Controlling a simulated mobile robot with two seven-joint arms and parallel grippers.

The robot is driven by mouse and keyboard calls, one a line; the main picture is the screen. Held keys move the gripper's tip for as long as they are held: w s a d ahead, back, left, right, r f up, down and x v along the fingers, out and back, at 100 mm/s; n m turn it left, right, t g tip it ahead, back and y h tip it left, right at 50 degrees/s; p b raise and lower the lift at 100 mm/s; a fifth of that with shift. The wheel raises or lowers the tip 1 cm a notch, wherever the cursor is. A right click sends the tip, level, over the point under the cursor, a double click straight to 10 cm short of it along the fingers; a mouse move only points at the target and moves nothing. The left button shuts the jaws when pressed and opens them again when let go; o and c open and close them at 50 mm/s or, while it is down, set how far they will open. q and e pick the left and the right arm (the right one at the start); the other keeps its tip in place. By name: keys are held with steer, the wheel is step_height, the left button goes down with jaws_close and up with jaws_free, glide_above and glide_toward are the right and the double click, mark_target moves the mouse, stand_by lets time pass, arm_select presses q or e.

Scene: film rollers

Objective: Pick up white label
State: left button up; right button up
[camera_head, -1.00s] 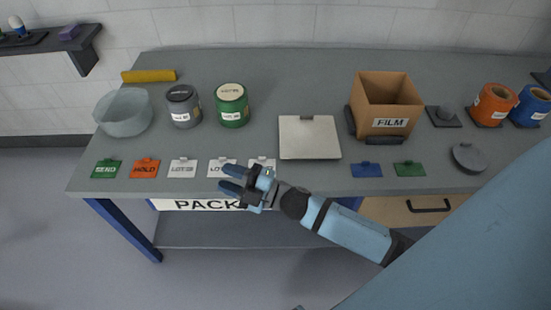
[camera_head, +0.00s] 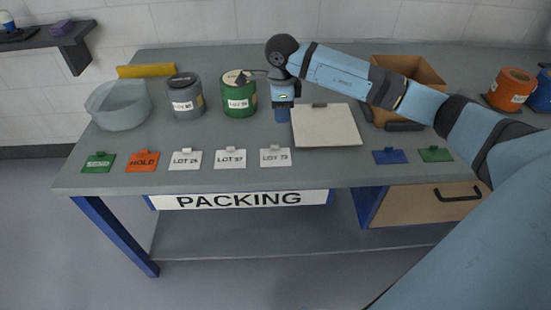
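Three white labels with clip tops lie in the front row on the table: LOT 24 (camera_head: 185,161), LOT 57 (camera_head: 230,159) and one that seems to read LOT 73 (camera_head: 275,157). My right gripper (camera_head: 282,114) points down between the green can and the white board, well behind the labels. My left gripper is not in view.
A green can (camera_head: 239,98), grey can (camera_head: 186,98) and bowl (camera_head: 120,106) stand at left. Green (camera_head: 98,163) and orange (camera_head: 143,162) tags sit left of the labels. The white board (camera_head: 326,128) lies right of my gripper. My arm partly covers the cardboard box (camera_head: 424,72).

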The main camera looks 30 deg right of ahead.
glide_toward(276, 143)
steer(key=s, duration=0.1)
steer(key=f, duration=0.1)
steer(key=s+f, duration=0.1)
steer(key=shift+s+a, duration=0.25)
steer(key=shift+s, duration=0.1)
steer(key=shift+w+a+f, duration=0.1)
steer(key=shift+a+f, duration=0.05)
steer(key=shift+f, duration=0.75)
steer(key=shift+a+f, duration=0.2)
steer(key=shift+f, duration=0.65)
steer(key=shift+w+a+f, duration=0.1)
steer(key=shift+a+f, duration=0.05)
steer(key=shift+f, duration=0.75)
jaws_close()
